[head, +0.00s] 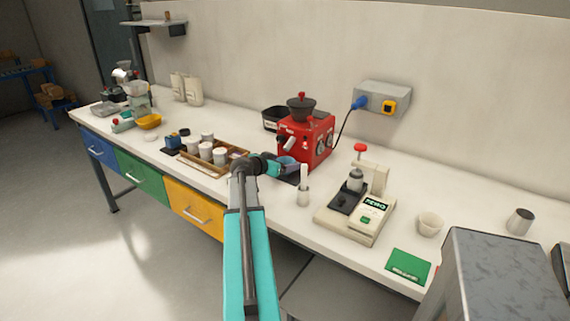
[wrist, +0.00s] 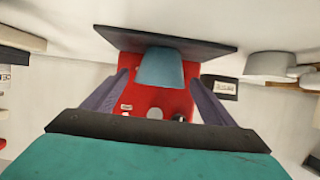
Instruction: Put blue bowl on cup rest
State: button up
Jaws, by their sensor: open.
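The blue bowl (wrist: 160,68) shows in the wrist view, which looks upside down. It appears to rest on a dark flat plate (wrist: 205,45) in front of the red machine, probably the cup rest. My gripper (wrist: 160,85) is open, with one finger on each side of the bowl and a small gap at each side. In the head view my gripper (head: 282,166) reaches to the front of the red machine (head: 318,139), and the bowl (head: 289,161) is partly hidden by it. The dark plate (head: 298,177) shows beneath it.
A wooden tray (head: 190,157) with several white cups stands left of my gripper. A white cylinder (head: 303,190) stands close on the right, then a scale-like device (head: 355,217) and a cream cup (head: 430,224). A black bin (head: 273,120) is behind. The wall backs the bench.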

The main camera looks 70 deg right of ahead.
jog(key=b+v, duration=0.2)
jog(key=v, duration=0.8)
jog(key=shift+a, duration=0.25)
jog(key=shift+r, duration=0.15)
